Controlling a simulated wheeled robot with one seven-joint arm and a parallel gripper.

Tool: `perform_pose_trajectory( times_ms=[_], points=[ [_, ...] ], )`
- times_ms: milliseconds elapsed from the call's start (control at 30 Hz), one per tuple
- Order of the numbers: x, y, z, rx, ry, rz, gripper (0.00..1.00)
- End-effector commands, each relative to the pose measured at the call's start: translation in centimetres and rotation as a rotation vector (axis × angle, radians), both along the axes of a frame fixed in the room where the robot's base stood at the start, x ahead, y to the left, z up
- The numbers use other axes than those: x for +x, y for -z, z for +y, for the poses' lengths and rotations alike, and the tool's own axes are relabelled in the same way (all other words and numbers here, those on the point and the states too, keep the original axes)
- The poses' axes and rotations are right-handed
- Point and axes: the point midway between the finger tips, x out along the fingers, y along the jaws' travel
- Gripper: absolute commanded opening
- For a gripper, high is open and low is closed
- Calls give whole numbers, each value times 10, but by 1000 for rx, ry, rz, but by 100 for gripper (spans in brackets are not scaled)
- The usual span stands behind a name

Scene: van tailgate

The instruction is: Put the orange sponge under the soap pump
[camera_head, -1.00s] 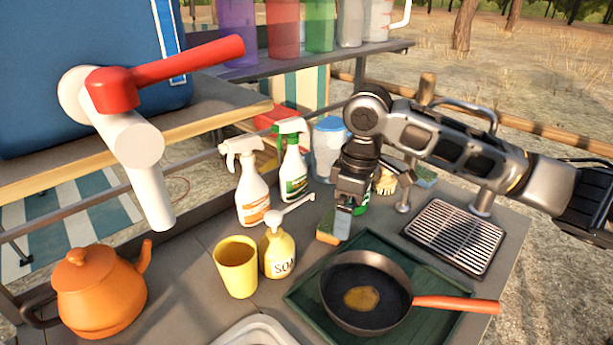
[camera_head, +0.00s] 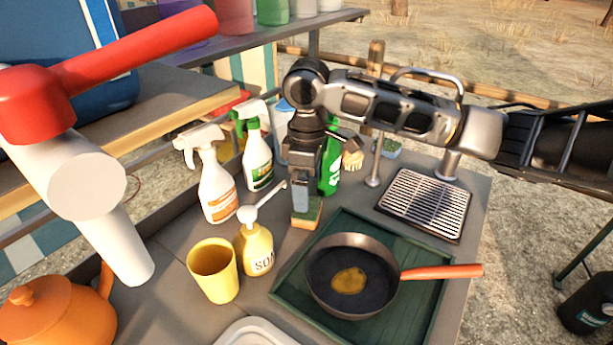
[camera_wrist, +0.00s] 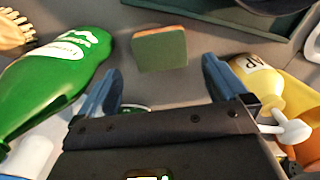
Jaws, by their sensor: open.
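The orange sponge (camera_head: 309,214) has a green layer and lies on the grey counter, left of the dark green tray. In the wrist view the sponge (camera_wrist: 160,48) shows beyond and between the fingertips, mostly its green face. My gripper (camera_head: 300,207) points down over the sponge and partly hides it in the head view. In the wrist view my gripper (camera_wrist: 160,72) is open, with nothing between its fingers. The yellow soap pump (camera_head: 257,252) stands upright on the counter, left of the sponge and apart from it. It also shows at the right of the wrist view (camera_wrist: 259,82).
A yellow cup (camera_head: 213,272) stands beside the soap pump. Spray bottles (camera_head: 217,190) and a green bottle (camera_head: 331,172) stand behind. A frying pan (camera_head: 350,278) sits on the green tray (camera_head: 408,315). Another sponge (camera_head: 388,148) and a brush (camera_head: 353,160) lie farther back.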

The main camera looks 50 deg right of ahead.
Motion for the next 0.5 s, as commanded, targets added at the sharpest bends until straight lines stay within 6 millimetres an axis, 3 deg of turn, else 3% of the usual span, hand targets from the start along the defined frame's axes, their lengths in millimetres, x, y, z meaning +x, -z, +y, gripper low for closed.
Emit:
perform_pose_trajectory(
  times_ms=[300, 500],
  points=[
    [0, 46, 0, 1, 2, 2, 100],
    [0, 62, 0, 0, 1, 0, 100]
  ],
)
